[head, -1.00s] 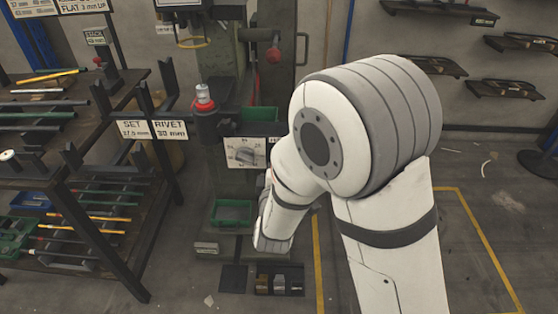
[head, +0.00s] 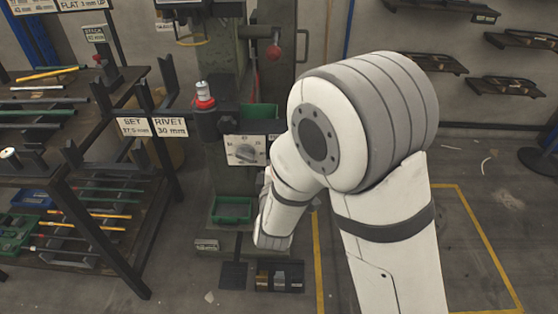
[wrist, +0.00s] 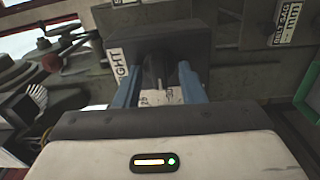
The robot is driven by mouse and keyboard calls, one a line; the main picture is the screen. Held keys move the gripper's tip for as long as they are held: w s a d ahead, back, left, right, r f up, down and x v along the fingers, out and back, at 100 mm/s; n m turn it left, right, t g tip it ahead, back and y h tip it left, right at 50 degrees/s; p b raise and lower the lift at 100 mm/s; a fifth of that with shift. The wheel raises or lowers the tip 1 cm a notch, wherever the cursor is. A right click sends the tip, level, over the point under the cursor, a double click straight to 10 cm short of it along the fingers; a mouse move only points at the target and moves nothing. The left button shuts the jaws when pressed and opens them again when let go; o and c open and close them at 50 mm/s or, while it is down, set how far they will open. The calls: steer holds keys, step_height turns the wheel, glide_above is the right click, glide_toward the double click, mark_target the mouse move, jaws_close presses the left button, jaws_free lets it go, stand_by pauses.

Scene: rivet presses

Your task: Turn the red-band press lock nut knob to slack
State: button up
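In the wrist view the two blue fingers of my gripper (wrist: 158,82) stand apart, one on each side of a dark knob (wrist: 156,70). Gaps seem to show between knob and fingers; I cannot tell whether the tips touch it. A white label reading "TIGHT" (wrist: 118,72) is beside the left finger, and part of a white plate (wrist: 155,98) shows below the knob. In the head view the press (head: 225,95) carries a red-banded post (head: 205,98) and a white dial plate (head: 232,158) with a grey knob. My arm hides the gripper there.
A dark rack (head: 100,180) with rods stands left of the press. A green bin (head: 231,209) is low on the press, and a dark tray (head: 280,277) lies on the floor. Wall shelves (head: 507,88) are at the right. The floor at the right is mostly clear.

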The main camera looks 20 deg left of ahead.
steer(key=shift+s, duration=0.1)
steer(key=p+v, duration=0.3)
steer(key=v, duration=0.4)
steer(key=shift+s, duration=0.3)
